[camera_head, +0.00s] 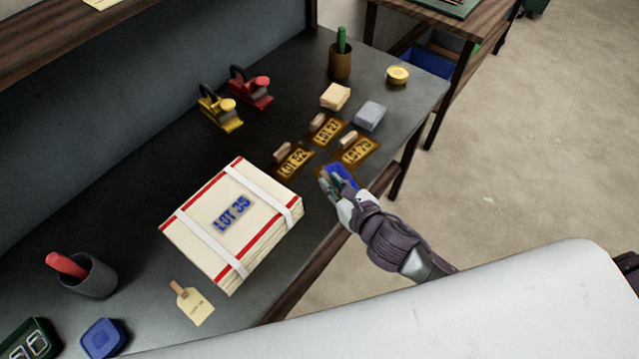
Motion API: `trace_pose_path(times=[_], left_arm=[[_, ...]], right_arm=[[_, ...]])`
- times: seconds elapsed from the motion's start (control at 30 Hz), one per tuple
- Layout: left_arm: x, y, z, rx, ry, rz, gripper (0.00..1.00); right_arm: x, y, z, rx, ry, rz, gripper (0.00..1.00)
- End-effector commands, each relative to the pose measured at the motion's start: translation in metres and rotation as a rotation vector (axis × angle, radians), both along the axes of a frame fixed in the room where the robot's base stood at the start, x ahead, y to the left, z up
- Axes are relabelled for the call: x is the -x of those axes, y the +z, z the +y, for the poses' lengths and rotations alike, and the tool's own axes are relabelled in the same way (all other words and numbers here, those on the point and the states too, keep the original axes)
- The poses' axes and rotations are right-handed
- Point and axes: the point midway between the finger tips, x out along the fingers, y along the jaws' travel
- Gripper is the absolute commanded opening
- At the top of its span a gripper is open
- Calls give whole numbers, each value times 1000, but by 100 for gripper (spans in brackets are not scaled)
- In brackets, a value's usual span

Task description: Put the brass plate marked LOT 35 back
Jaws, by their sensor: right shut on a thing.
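My right gripper (328,183) is shut on a blue flat piece (344,172) at the table's right edge. Its lettering cannot be read, and the fingers hide part of it; I cannot tell whether it touches the table. Just beyond lie three brass plates with small wooden grips: LOT 52 (296,162), one that looks like LOT 27 (328,132) and one that looks like LOT 70 (359,151). A cream parcel (205,215) with red edges and white straps bears LOT 35 in blue. No brass plate readable as LOT 35 shows. My left gripper is not in view.
A yellow block (335,96), a grey block (370,115) and a yellow tin (398,75) stand beyond the plates. Yellow (222,115) and red (250,88) tools stand at the back. A tag (193,305), a cup (90,277) and a blue pad (103,338) lie nearer.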

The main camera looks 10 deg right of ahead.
Motion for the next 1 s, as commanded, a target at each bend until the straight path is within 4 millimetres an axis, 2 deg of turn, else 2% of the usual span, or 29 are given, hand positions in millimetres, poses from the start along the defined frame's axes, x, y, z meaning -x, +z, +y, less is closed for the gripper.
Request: trace_pose_path(times=[0.1,0.3,0.37,0.6,1.0], left_arm=[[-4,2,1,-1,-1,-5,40],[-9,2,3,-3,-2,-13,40],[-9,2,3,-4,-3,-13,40],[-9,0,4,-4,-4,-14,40],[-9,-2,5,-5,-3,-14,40]], right_arm=[[-23,-13,13,-4,-1,-2,0],[-42,-27,22,-2,-1,-1,0],[-43,-30,23,-3,0,-1,0],[-43,-64,23,-3,-1,2,0],[-43,-71,23,0,1,-1,0]])
